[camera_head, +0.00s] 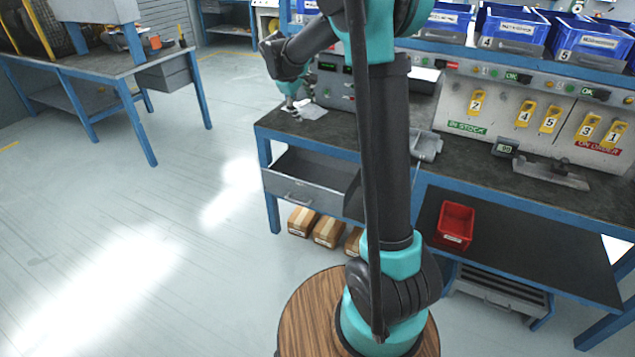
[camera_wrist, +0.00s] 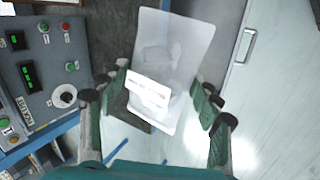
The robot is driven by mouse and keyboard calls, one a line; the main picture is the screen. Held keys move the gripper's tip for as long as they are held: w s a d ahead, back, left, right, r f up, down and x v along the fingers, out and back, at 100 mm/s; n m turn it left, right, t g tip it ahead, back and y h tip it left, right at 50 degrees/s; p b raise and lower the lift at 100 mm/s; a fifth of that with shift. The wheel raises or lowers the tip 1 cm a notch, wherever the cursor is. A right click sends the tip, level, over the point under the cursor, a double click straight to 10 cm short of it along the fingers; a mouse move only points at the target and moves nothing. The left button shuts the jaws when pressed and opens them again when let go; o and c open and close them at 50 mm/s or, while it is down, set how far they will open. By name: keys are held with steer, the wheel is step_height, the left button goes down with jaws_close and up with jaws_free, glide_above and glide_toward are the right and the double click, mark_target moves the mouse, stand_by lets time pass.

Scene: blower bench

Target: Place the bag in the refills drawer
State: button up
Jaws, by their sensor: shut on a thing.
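The bag (camera_wrist: 172,60) is a translucent pouch with a white label, and its contents are too blurred to tell. My gripper (camera_wrist: 160,88) is shut on it, with dark fingers on both sides of the bag in the wrist view. In the head view my gripper (camera_head: 292,104) is above the bench's back left part, with the pale bag (camera_head: 311,111) beside it. An open grey drawer (camera_head: 292,190) hangs under the bench's left end, lower and nearer than the gripper. Its handle (camera_wrist: 246,46) shows at the upper right in the wrist view. No refills label is readable on it.
A control box with buttons and displays (camera_wrist: 45,75) stands close left of my gripper in the wrist view. Blue bins (camera_head: 515,30) line the shelf at the back. A red bin (camera_head: 455,226) sits on the lower shelf. Cardboard boxes (camera_head: 328,230) lie below the drawer.

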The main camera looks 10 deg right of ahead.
steer(key=n, duration=0.2)
glide_above(307, 177)
steer(key=s+a, duration=0.2)
step_height(307, 177, down, 13)
steer(key=shift+t+y, duration=0.3)
step_height(307, 177, down, 15)
steer(key=shift+d+f, duration=0.1)
steer(key=shift+f, duration=2.25)
steer(key=shift+f, duration=0.1)
steer(key=o, duration=1.6)
steer(key=shift+c, duration=0.2)
